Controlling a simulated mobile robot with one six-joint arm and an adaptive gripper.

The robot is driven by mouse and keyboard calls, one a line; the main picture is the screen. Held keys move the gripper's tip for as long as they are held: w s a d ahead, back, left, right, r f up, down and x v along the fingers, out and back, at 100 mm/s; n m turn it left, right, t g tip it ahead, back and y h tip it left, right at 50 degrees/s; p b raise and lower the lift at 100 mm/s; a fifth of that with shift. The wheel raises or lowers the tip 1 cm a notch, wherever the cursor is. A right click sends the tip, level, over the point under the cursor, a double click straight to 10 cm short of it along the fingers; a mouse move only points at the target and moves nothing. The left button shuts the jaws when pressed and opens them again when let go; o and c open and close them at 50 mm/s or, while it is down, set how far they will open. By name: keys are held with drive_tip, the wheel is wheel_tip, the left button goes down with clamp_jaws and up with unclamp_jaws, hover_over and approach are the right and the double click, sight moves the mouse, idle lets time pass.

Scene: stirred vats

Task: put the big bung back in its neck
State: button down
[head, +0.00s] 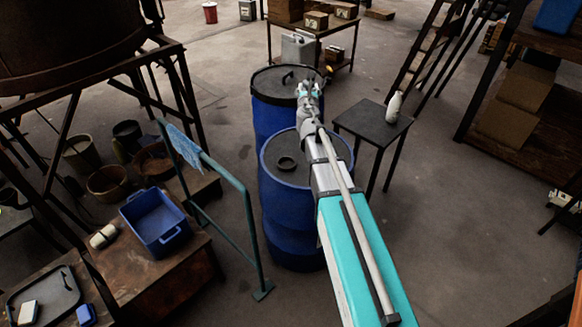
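Two blue drums with dark lids stand in the middle of the head view. The near drum (290,215) has a raised round dark ring, which looks like a neck (287,163), on the left of its lid. I cannot tell whether a bung sits in it. The far drum (270,118) has a small dark fitting (287,77) on its lid, too small to identify. I cannot pick out the big bung for certain. My arm reaches over the near drum, and my gripper (309,85) is over the right part of the far drum's lid. Its fingers are too small to read.
A small dark table (372,122) with a white bottle (395,107) stands right of the drums. A green rail (238,190) with a blue cloth (185,148) stands left. A blue tray (155,218) sits on a bench at lower left. Floor is clear at lower right.

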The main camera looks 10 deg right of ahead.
drive_tip(key=shift+d+f, duration=0.15)
drive_tip(key=shift+d, duration=0.2)
drive_tip(key=shift+f+b, duration=0.85)
drive_tip(key=shift+b, duration=0.15)
wheel_tip(320, 180, down, 26)
drive_tip(key=n+y+b, duration=0.5)
drive_tip(key=y+b, duration=0.3)
drive_tip(key=b, duration=1.8)
drive_tip(key=shift+s+a, duration=0.4)
drive_tip(key=shift+s, duration=0.05)
drive_tip(key=shift+s+d+h, duration=0.2)
drive_tip(key=shift+d+h, duration=0.2)
drive_tip(key=shift+d, duration=1.55)
drive_tip(key=shift+a, duration=0.15)
